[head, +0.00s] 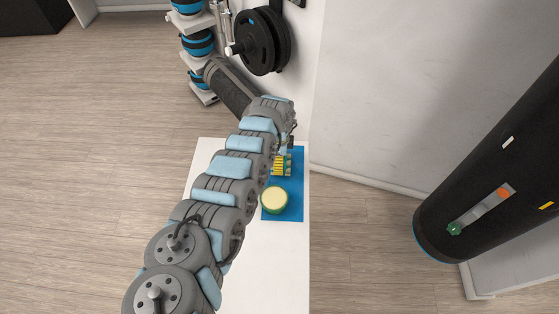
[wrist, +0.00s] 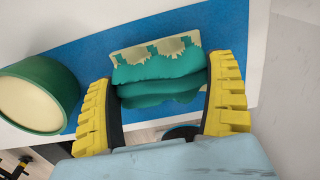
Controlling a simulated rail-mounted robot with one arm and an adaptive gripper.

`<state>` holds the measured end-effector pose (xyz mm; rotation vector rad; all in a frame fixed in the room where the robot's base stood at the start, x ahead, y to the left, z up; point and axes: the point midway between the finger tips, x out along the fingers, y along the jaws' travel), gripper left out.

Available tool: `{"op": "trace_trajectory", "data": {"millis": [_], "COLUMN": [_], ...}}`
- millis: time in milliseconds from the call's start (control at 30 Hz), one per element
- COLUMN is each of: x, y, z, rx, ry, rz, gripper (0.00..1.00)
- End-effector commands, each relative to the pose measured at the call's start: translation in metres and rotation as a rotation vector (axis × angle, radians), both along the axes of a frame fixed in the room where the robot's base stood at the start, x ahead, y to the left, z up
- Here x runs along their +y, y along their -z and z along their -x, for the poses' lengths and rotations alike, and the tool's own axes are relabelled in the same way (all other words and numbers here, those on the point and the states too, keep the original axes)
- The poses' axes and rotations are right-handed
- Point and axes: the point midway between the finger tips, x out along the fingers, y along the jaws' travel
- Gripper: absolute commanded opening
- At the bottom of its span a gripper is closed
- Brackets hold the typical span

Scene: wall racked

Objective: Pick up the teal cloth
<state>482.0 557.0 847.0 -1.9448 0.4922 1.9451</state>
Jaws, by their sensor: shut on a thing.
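The teal cloth (wrist: 162,72) shows in the wrist view as a wavy, folded teal bundle with a cream part along its far side. My gripper (wrist: 164,80) has its two yellow ribbed fingers on either side of it, closed on its left and right ends. In the head view my gripper (head: 282,165) is over the blue mat (head: 288,213), and my arm hides much of it. The cloth is hard to make out there. Whether the cloth touches the mat I cannot tell.
A round green container with a cream top (head: 274,200) stands on the mat, left of my gripper in the wrist view (wrist: 38,95). The mat lies on a white bench (head: 265,262) beside the wall. Weight plates (head: 262,40) hang beyond; a black punching bag (head: 490,165) is at right.

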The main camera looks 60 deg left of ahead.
Motion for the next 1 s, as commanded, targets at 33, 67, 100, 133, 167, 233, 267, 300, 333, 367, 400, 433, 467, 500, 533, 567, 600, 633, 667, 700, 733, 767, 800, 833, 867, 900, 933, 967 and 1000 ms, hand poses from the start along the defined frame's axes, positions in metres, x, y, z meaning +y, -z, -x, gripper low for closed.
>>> {"op": "trace_trajectory", "data": {"millis": [33,67,100,133,167,233,267,300,333,367,400,433,467,500,533,567,600,633,667,700,733,767,800,833,867,900,933,967,1000], "x": [0.001,0.001,0.001,0.002,0.001,-0.003,-0.004,-0.006,-0.007,-0.008,-0.010,-0.011,-0.013,-0.015,-0.017,-0.020,-0.021,-0.023,-0.024,-0.026,-0.027,-0.029,-0.033,-0.035,-0.036,-0.039,-0.041,-0.043,-0.045], "y": [-0.010,-0.014,-0.021,-0.027,-0.027,-0.030,-0.032,-0.035,-0.037,-0.039,-0.042,-0.044,-0.046,-0.050,-0.052,-0.054,-0.057,-0.060,-0.062,-0.066,-0.070,-0.073,-0.076,-0.078,-0.080,-0.082,-0.085,-0.087,-0.089], "z": [0.001,0.001,0.001,0.002,0.002,0.004,0.006,0.006,0.008,0.009,0.010,0.012,0.012,0.014,0.015,0.016,0.018,0.019,0.021,0.023,0.024,0.025,0.027,0.028,0.030,0.032,0.033,0.034,0.036], "rx": [0.000,-0.001,-0.001,0.000,0.001,0.000,0.000,0.000,0.000,0.000,0.000,0.000,0.000,0.001,0.000,0.001,0.001,0.000,0.000,0.002,-0.001,-0.001,-0.001,0.001,0.001,0.003,0.003,0.003,0.002], "ry": [-0.002,-0.001,0.000,-0.001,0.000,-0.001,-0.002,0.000,-0.001,0.000,-0.001,-0.002,0.000,0.000,0.001,0.001,0.000,0.001,0.000,-0.001,0.001,0.001,0.002,0.002,0.000,0.000,0.001,0.002,0.003], "rz": [-0.001,-0.002,-0.002,-0.002,0.000,0.001,0.001,0.001,0.001,0.000,-0.001,-0.001,-0.001,0.000,0.001,0.002,0.002,0.001,-0.001,-0.003,-0.005,-0.005,-0.003,-0.003,-0.002,-0.001,-0.003,-0.003,-0.003], "gripper": [0.50,0.50,0.50,0.50,0.50,0.50,0.50,0.50,0.50,0.50,0.50,0.50,0.50,0.50,0.50,0.50,0.50,0.50,0.50,0.50,0.50,0.50,0.50,0.50,0.50,0.50,0.50,0.50,0.50]}}
